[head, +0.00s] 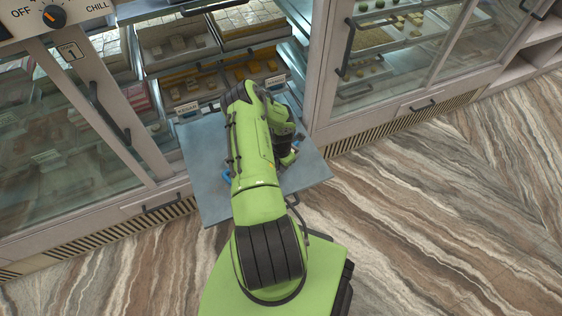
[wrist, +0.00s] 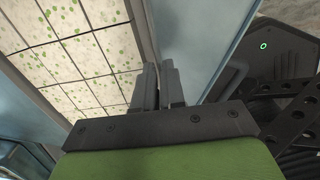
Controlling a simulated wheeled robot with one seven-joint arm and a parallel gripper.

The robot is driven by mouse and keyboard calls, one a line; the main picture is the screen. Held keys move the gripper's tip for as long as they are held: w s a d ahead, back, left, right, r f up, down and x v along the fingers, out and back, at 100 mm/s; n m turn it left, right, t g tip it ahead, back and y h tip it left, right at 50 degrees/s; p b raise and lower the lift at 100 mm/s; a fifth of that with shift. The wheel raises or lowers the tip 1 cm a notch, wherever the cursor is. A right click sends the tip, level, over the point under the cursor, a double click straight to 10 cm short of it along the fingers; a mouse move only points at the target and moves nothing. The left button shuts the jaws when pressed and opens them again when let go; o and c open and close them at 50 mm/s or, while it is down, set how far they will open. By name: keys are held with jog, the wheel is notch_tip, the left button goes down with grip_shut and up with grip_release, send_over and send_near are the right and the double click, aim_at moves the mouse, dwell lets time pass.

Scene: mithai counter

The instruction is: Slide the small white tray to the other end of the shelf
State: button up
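My gripper (wrist: 158,72) shows in the wrist view with its two dark fingers close together. A thin pale edge runs up between the fingertips. I cannot tell whether they press on it or only stand on either side of it. A tray of white sweets with green flecks (wrist: 75,50) lies just left of the fingers, with a pale side wall along its right. I cannot tell whether this is the small white tray. In the head view my arm bends over a blue-grey panel and hides my fingertips. No small white tray can be made out there.
The blue-grey panel (head: 205,155) juts out from the open counter. Several sweet trays (head: 175,45) stand on shelves behind it. Glass-fronted cabinets (head: 65,140) flank the opening on both sides. The striped floor (head: 440,220) is clear to the right.

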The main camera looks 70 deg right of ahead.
jog(key=shift+f, duration=0.45)
grip_shut()
dwell(1.4)
